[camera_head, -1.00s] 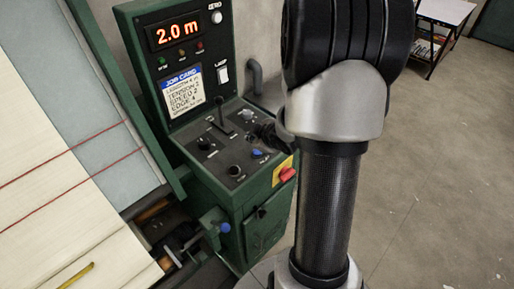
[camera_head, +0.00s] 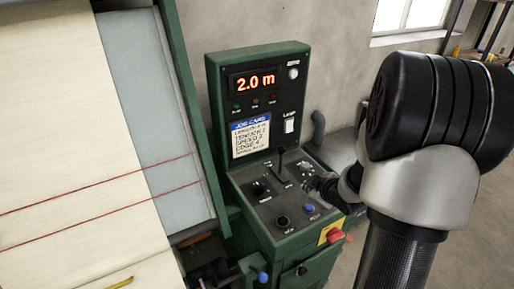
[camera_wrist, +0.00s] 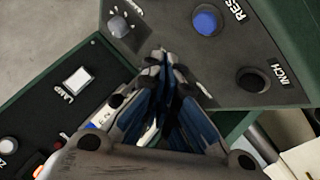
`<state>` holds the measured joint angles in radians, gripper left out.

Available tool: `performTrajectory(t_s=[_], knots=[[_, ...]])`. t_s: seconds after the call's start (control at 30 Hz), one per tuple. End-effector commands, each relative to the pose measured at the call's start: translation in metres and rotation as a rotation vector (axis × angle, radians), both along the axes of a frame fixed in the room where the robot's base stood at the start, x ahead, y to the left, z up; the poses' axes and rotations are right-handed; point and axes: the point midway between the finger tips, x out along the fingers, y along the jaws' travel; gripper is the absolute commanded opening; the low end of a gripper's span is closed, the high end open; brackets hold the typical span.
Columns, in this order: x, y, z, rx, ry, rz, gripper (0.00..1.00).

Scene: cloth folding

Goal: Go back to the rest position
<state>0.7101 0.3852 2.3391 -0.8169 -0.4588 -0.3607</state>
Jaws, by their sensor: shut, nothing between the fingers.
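My gripper (camera_head: 322,184) is over the right side of the sloping panel on the green control console (camera_head: 236,205), right of the black lever (camera_head: 280,165). My arm partly hides that side of the panel. In the wrist view my gripper (camera_wrist: 160,58) has its fingers together, shut and empty. Beyond the tips are a dial (camera_wrist: 118,26), a blue button (camera_wrist: 206,20) marked "RES" and a dark button (camera_wrist: 252,80) marked "INCH". I cannot tell if the tips touch the panel.
The console's display (camera_head: 255,82) reads 2.0 m, above a job card (camera_head: 250,138). A red switch (camera_head: 335,236) sticks out at its front. Pale cloth (camera_head: 75,130) with red lines lies on the machine at left. Open floor shows at right.

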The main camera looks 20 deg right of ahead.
Motion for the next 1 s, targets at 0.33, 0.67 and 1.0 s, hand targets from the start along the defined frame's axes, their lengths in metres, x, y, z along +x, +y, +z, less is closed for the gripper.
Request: performTrajectory(t_s=[0.33,0.67,1.0], knots=[[-0.002,0.017,0.042,-0.019,0.025,-0.081,0.0],[-0.075,0.123,0.133,0.141,0.101,-0.347,0.0],[-0.192,0.241,0.153,0.435,0.262,-0.419,0.0]])
